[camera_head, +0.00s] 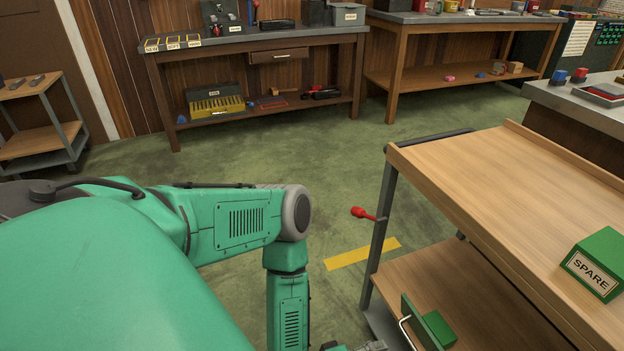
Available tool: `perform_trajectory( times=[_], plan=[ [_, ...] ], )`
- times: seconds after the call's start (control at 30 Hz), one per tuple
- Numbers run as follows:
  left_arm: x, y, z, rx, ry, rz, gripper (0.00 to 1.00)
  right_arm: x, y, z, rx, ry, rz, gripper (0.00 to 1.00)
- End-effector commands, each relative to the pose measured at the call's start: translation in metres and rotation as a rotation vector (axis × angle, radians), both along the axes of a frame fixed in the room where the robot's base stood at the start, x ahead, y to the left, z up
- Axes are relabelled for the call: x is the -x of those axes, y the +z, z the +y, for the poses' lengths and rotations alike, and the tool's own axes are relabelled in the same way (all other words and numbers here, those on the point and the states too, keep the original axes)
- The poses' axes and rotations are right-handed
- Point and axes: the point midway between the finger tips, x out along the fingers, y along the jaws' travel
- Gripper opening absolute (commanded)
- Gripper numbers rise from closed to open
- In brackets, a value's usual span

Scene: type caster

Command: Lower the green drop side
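A wooden-topped cart (500,172) with grey metal posts stands at the right. On its lower shelf, at the bottom edge of the picture, a green upright panel (421,326) with a pale handle (407,330) stands at the near left side, with a green piece beside it. I take this panel to be the drop side; its lower part is cut off. A red-knobbed lever (362,213) sticks out from the cart's left post. My green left arm comes in from the left and bends down. Only a bit of my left gripper (370,346) shows at the bottom edge, left of the panel. My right gripper is out of view.
A green SPARE box (598,265) sits on the cart top. A yellow floor strip (362,254) lies left of the cart. Workbenches (262,38) line the back wall, and a small trolley (40,140) stands at the left. The green floor between is clear.

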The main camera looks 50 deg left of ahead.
Motion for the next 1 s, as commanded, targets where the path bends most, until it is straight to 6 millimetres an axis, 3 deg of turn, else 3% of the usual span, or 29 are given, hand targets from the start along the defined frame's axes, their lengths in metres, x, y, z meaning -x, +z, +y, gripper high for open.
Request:
perform_trajectory(
  times=[0.1,0.3,0.47,0.67,1.0],
  plan=[
    [0.018,0.006,0.006,-0.005,-0.004,0.007,0.31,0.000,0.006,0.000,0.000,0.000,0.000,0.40],
    [0.025,0.019,-0.027,-0.225,-0.186,0.141,0.31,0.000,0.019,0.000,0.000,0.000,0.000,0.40],
    [0.045,0.030,-0.034,-0.426,-0.351,0.246,0.31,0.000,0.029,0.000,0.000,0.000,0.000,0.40],
    [0.076,0.047,-0.020,-0.673,-0.555,0.369,0.31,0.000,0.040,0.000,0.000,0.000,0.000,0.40],
    [0.117,0.079,0.023,-0.947,-0.782,0.523,0.31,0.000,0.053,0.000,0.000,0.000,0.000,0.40]
  ],
)
